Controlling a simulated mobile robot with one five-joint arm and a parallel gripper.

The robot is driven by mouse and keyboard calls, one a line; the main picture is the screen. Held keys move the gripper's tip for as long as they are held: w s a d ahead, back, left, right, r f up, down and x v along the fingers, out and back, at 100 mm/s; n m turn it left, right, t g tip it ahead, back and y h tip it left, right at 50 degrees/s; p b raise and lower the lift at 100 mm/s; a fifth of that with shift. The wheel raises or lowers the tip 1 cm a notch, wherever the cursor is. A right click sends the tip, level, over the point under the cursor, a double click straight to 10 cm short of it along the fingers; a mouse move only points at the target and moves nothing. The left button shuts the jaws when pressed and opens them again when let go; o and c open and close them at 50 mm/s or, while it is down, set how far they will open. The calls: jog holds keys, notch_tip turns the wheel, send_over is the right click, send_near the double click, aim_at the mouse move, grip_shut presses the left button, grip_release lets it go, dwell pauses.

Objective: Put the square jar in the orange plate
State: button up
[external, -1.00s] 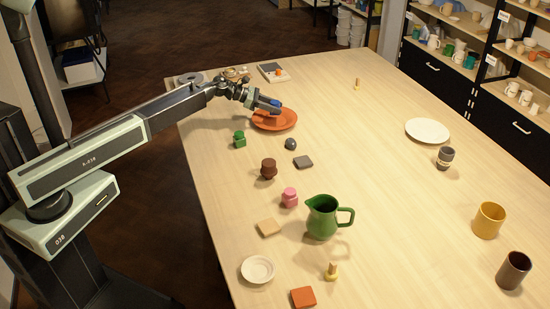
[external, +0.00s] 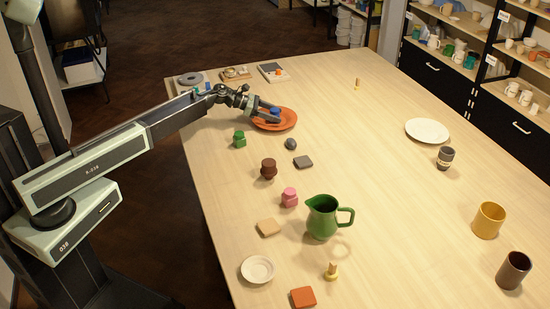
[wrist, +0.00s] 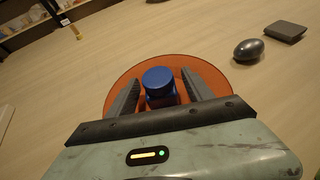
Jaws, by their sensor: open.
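A small blue jar (wrist: 158,82) with a round lid is over the orange plate (wrist: 198,66) in the wrist view and appears to stand in it. Its lower part is partly hidden by my gripper. In the external view the blue jar (external: 275,111) shows within the outline of the orange plate (external: 290,123). My gripper (wrist: 160,90) is open, with one finger on each side of the jar and a visible gap to both. In the external view my gripper (external: 272,113) is low over the plate.
A green jar (external: 239,140), a dark grey egg-shaped thing (external: 290,144) and a dark square tile (external: 303,162) lie near the plate. A brown jar (external: 268,170), a pink jar (external: 289,198) and a green pitcher (external: 322,218) stand nearer.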

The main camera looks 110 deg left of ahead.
jog(key=p+v, duration=0.4)
jog(key=v, duration=0.7)
jog(key=shift+w+d+r, duration=0.1)
jog(key=shift+r, duration=0.05)
jog(key=shift+s+d, duration=0.15)
jog(key=shift+s, duration=0.3)
